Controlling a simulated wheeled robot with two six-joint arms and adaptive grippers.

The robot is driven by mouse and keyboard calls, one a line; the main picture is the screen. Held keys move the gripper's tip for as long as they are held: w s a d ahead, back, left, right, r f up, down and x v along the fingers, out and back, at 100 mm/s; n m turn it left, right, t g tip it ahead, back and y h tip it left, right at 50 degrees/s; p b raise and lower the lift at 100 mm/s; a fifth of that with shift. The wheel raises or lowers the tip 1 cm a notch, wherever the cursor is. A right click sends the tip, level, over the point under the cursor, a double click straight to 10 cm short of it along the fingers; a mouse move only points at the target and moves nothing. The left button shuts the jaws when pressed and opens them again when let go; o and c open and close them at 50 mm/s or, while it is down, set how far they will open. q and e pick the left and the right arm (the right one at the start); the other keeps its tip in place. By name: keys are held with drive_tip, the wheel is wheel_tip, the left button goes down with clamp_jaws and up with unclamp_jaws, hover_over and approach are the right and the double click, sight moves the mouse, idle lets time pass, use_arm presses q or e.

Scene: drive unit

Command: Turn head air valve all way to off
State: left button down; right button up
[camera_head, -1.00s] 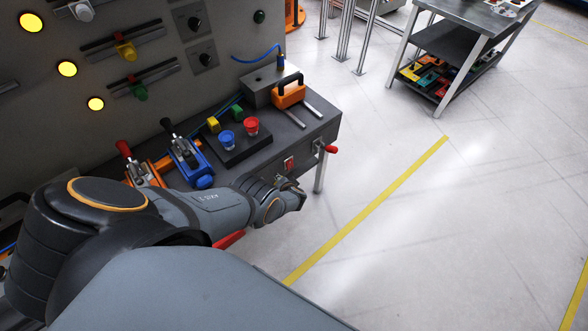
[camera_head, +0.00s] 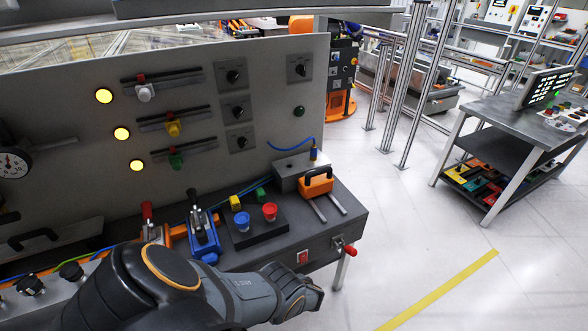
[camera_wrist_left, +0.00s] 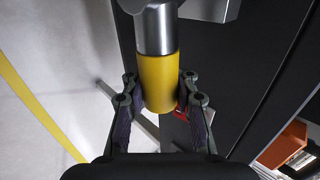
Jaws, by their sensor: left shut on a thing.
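In the left wrist view, my left gripper (camera_wrist_left: 159,100) is shut on a yellow cylinder (camera_wrist_left: 158,78) with a silver metal section (camera_wrist_left: 157,28) above it. I cannot tell what this cylinder belongs to. In the head view my left arm reaches in from the lower left, in front of the bench; its gripper is hidden. A red-handled lever (camera_head: 347,250) sticks out at the bench's right end. Several black knobs, one of them here (camera_head: 71,270), stand on a pale strip at lower left. No label shows which of these is the head air valve. My right gripper is not in view.
The grey panel (camera_head: 60,120) carries sliders, dials and lit yellow lamps. Open floor lies to the right, before a dark table (camera_head: 490,135).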

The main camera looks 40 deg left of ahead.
use_arm(q)
drive_tip(key=c, duration=1.4)
unclamp_jaws()
drive_tip(key=shift+s+d+f, duration=0.15)
drive_tip(key=shift+d, duration=0.3)
drive_tip(key=o, duration=0.4)
drive_tip(key=shift+d+r, duration=0.15)
drive_tip(key=shift+r, duration=0.2)
drive_tip(key=shift+a+f, duration=0.1)
drive_tip(key=shift+a, duration=0.15)
